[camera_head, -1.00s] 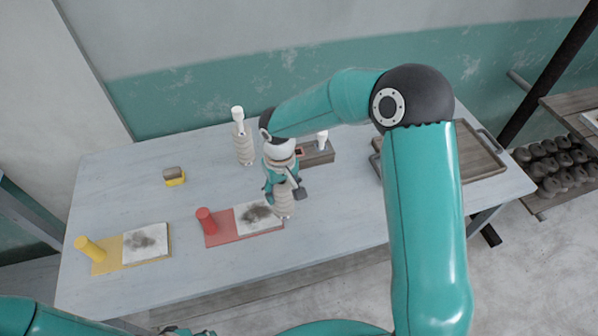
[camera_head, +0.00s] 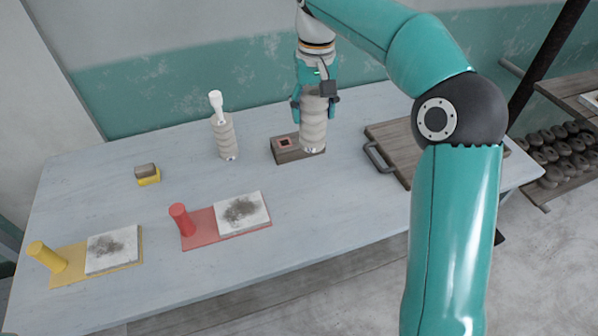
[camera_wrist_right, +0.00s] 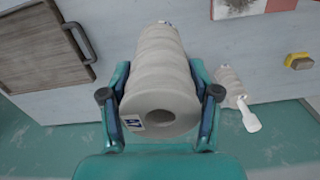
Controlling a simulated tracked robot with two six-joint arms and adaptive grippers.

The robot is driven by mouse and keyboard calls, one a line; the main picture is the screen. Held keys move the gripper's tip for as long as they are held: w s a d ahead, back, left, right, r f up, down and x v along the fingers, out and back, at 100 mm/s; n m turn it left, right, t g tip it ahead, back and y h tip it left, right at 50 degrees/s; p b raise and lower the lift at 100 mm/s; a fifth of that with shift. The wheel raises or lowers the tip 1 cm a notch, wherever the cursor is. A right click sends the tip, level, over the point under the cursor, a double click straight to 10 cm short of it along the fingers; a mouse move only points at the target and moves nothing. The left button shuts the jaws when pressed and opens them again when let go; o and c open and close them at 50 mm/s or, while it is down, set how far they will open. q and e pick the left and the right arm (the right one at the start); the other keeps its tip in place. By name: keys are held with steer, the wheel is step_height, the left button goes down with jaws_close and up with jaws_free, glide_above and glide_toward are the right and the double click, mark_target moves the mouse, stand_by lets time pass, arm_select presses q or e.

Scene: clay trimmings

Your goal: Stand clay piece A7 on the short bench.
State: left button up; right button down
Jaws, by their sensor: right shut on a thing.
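A pale ribbed clay piece (camera_head: 313,132) is upright in my right gripper (camera_head: 314,108), whose fingers are shut around its upper part. The same piece (camera_wrist_right: 160,75) fills the middle of the right wrist view, with a round hole in its near end and a small blue and white label I cannot read. In the head view its lower end overlaps the right part of a low dark wooden block (camera_head: 285,157) that may be the short bench. I cannot tell whether it touches. A square reddish recess shows at the block's left. My left gripper is not in view.
A second ribbed piece (camera_head: 224,140) with a white top stands to the left. A wooden tray (camera_head: 382,133) with handles lies to the right. Yellow (camera_head: 60,278) and red (camera_head: 195,232) boards and a yellow sponge-like block (camera_head: 149,180) lie towards the left.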

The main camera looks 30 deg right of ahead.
mark_target(313, 131)
step_height(313, 131, down, 18)
steer(key=shift+r+b, duration=0.15)
steer(key=shift+b, duration=0.3)
steer(key=shift+c, duration=1.2)
jaws_free()
step_height(313, 131, up, 12)
steer(key=shift+s, duration=0.1)
